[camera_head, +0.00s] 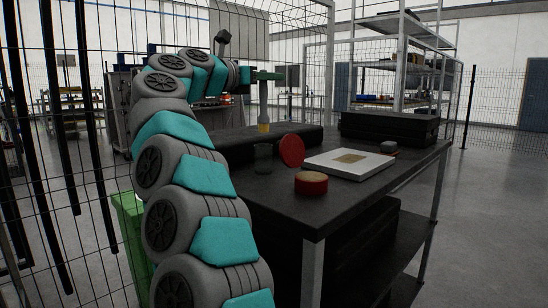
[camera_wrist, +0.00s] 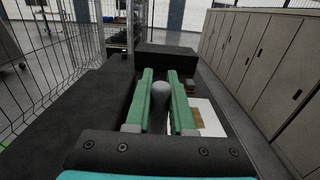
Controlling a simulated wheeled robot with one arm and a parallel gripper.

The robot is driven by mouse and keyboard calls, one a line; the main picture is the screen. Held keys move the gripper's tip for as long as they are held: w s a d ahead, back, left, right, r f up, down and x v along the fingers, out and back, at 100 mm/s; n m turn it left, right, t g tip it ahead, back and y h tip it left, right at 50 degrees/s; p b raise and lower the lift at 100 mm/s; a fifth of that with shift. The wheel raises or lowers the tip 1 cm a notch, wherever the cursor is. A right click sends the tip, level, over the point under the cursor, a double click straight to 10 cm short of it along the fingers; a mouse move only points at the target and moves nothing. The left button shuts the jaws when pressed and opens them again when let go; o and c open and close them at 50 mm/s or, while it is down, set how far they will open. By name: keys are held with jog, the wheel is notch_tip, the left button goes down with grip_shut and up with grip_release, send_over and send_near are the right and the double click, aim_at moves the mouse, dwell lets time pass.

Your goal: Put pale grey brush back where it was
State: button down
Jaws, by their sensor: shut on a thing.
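My gripper (camera_head: 268,76) is above the black table, its green fingers shut on the pale grey brush (camera_head: 263,102). The brush hangs upright, its yellowish end pointing down. In the wrist view, the brush's rounded grey end (camera_wrist: 160,94) shows between the two fingers (camera_wrist: 160,84). A dark, see-through cup (camera_head: 263,158) stands on the table below the brush in the head view. A small gap shows between the brush's lower end and the cup's rim. The cup is hidden in the wrist view.
On the table (camera_head: 290,212), a red disc (camera_head: 291,150) stands on edge behind a round red tin (camera_head: 311,184). A white board (camera_head: 352,165) with a tan square lies to the right, near a small grey block (camera_head: 389,147). Black cases (camera_head: 388,127) line the back.

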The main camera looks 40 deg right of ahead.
notch_tip(320, 180, down, 10)
jog(key=b, duration=0.1)
jog(key=shift+r, duration=0.15)
dwell(0.6)
jog(key=shift+f+b, duration=0.2)
jog(key=shift+b, duration=0.15)
jog(key=c, duration=0.8)
grip_release()
jog(key=shift+r, duration=0.1)
jog(key=a, duration=0.4)
jog(key=a+b, duration=0.1)
jog(key=a, duration=0.3)
jog(key=s+a, duration=0.1)
jog(key=a, duration=0.3)
jog(key=shift+r, duration=0.1)
